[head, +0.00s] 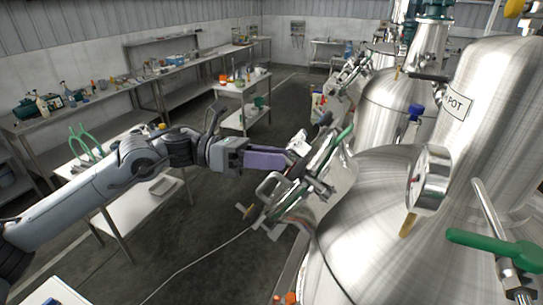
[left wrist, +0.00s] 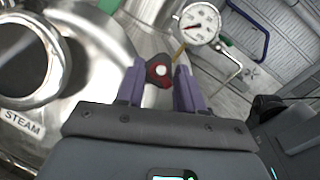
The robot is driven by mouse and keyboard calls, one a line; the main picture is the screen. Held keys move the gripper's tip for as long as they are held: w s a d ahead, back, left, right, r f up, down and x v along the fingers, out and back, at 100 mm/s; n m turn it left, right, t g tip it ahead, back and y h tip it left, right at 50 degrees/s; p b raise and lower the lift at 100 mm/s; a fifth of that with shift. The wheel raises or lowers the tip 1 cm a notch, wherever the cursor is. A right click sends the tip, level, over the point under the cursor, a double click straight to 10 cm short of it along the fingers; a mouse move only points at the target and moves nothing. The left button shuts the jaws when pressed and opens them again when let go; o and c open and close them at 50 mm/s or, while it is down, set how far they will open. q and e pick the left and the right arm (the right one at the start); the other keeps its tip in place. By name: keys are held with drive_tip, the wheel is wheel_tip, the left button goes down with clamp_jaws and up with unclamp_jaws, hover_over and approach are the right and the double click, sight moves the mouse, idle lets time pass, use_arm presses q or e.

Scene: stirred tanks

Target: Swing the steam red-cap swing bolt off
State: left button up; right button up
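The steam red-cap knob (left wrist: 159,71), dark and lobed with a red and white top, sits between the two purple fingertips of my left gripper (left wrist: 160,83) in the left wrist view. The fingers stand apart with the knob nearly filling the gap; whether they press on it cannot be told. In the head view my left gripper (head: 292,157) reaches the clamped hatch (head: 312,185) on the near steel tank, and the red cap is not clear there. A STEAM label (left wrist: 22,122) is on the tank metal in the left wrist view. My right gripper is not in view.
A pressure gauge (head: 430,180) and a green-handled valve (head: 495,245) stand on the near tank (head: 380,240). A similar tank (head: 385,108) is behind it. A table (head: 140,210) stands under my left arm, with open floor beyond.

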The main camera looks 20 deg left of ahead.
use_arm(q)
drive_tip(key=shift+c, duration=0.3)
clamp_jaws()
idle(1.1)
